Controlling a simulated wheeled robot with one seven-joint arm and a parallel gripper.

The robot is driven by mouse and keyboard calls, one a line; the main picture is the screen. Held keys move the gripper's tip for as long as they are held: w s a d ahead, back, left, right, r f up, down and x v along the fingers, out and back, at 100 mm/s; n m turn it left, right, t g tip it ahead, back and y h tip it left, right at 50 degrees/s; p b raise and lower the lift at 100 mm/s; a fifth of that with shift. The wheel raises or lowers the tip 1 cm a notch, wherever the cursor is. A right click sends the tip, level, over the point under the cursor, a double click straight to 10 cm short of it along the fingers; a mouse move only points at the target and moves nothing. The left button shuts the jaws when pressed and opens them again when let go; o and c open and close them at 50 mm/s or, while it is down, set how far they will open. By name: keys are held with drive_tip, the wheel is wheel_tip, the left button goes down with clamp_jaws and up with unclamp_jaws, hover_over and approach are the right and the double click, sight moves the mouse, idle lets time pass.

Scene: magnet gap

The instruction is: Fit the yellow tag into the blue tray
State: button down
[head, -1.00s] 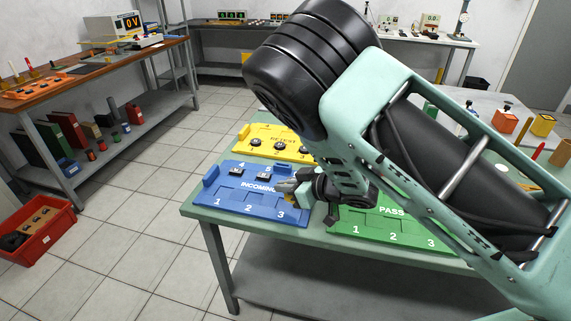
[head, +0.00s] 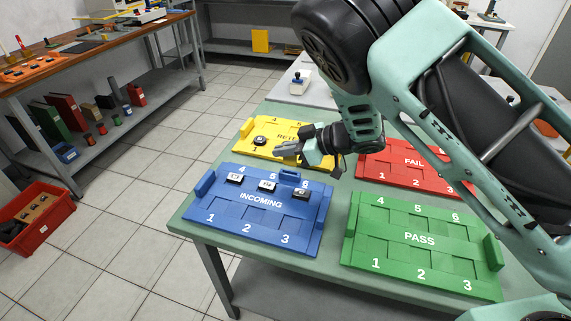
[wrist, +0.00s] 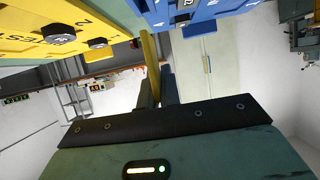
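The yellow tag (wrist: 149,58) is a thin strip between my fingers in the wrist view, reaching past the fingertips. My gripper (wrist: 157,85) looks shut on it. In the head view my gripper (head: 284,151) is above the yellow tray, just behind the blue tray; the tag is hard to pick out against the yellow there. The blue tray (head: 262,226), marked INCOMING, lies at the front left of the table. Its spots 4, 5 and 6 hold small dark pieces with light tops. Spots 1, 2 and 3 are bare. The blue tray also shows in the wrist view (wrist: 212,10).
The green PASS tray (head: 420,262) is right of the blue tray. The red FAIL tray (head: 385,177) is behind it. The blue tray has raised end walls (head: 205,183).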

drive_tip(key=shift+f, duration=2.3)
drive_tip(key=shift+f, duration=0.1)
drive_tip(key=c, duration=1.6)
unclamp_jaws()
